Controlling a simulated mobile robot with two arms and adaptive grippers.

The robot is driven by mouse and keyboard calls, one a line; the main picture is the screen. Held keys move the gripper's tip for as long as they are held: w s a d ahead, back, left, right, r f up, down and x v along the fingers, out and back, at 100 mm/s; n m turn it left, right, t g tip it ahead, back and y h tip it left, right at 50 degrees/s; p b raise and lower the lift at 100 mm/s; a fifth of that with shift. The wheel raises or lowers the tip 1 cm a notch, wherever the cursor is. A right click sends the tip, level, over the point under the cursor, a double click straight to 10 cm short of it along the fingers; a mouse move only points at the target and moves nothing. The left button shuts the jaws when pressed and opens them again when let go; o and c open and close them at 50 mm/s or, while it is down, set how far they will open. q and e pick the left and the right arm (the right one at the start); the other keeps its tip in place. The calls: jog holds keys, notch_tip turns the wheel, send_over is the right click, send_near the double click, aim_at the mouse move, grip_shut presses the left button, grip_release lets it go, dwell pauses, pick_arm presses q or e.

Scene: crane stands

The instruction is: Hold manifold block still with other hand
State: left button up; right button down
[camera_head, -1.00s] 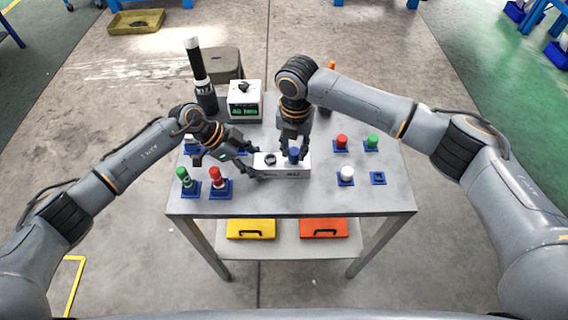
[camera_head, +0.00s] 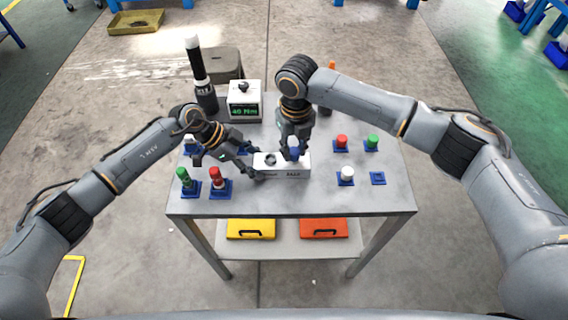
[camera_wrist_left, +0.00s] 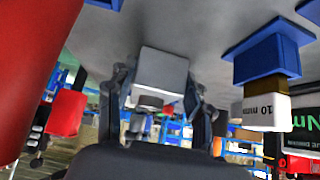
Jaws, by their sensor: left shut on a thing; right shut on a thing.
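The manifold block (camera_head: 268,172), a pale box with dark lettering on its front, lies on the grey table near the middle. A dark round port shows on its top left. My left gripper (camera_head: 257,166) is shut on the block's left end. In the left wrist view the gripper (camera_wrist_left: 160,82) has one finger on each side of the grey block (camera_wrist_left: 162,66). My right gripper (camera_head: 294,146) points down over the block's right part and is shut on a blue-capped piece (camera_head: 294,155) at its top. The fingers partly hide that piece, so its seating cannot be told.
Green (camera_head: 187,178) and red (camera_head: 217,178) pieces stand in blue holders at front left. Red (camera_head: 342,141), green (camera_head: 372,141) and white (camera_head: 346,174) caps and an empty-looking blue holder (camera_head: 378,178) are right. A display box (camera_head: 244,108) and black-and-white tool (camera_head: 197,65) stand behind.

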jog(key=shift+r+n, duration=0.1)
jog(key=shift+n, duration=1)
jog(key=c, duration=1)
grip_release()
jog(key=shift+c, duration=0.5)
